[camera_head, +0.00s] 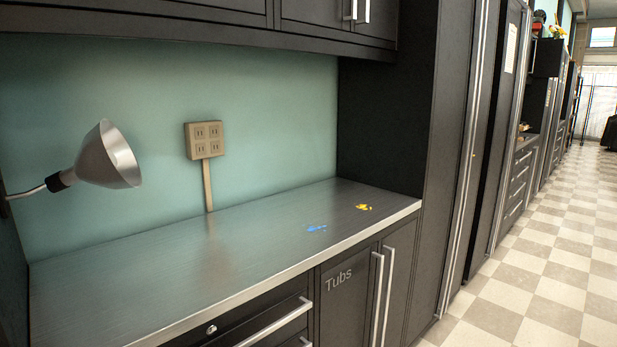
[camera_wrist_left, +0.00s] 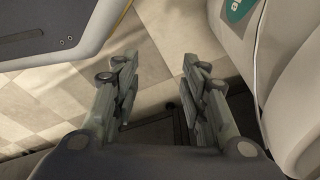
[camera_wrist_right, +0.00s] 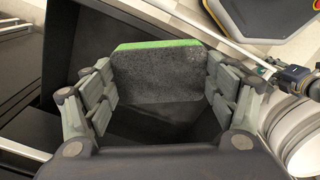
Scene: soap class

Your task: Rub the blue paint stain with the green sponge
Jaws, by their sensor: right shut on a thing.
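The blue paint stain (camera_head: 317,228) is a small smear on the metal countertop (camera_head: 215,255), near its front edge in the head view. The green sponge shows in the right wrist view as a block with a dark grey face (camera_wrist_right: 160,75) and a green strip along its top edge. My right gripper (camera_wrist_right: 160,85) is shut on the sponge, with a finger at each side of it. My left gripper (camera_wrist_left: 155,85) is open and empty, with floor between its fingers. Neither gripper shows in the head view, so their distance from the stain cannot be told.
A yellow stain (camera_head: 364,207) lies right of the blue one. A metal lamp (camera_head: 110,160) juts from the left over the counter. Dark upper cabinets (camera_head: 180,15) hang above, and a tall cabinet (camera_head: 385,110) closes the counter's right end. The countertop is otherwise bare.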

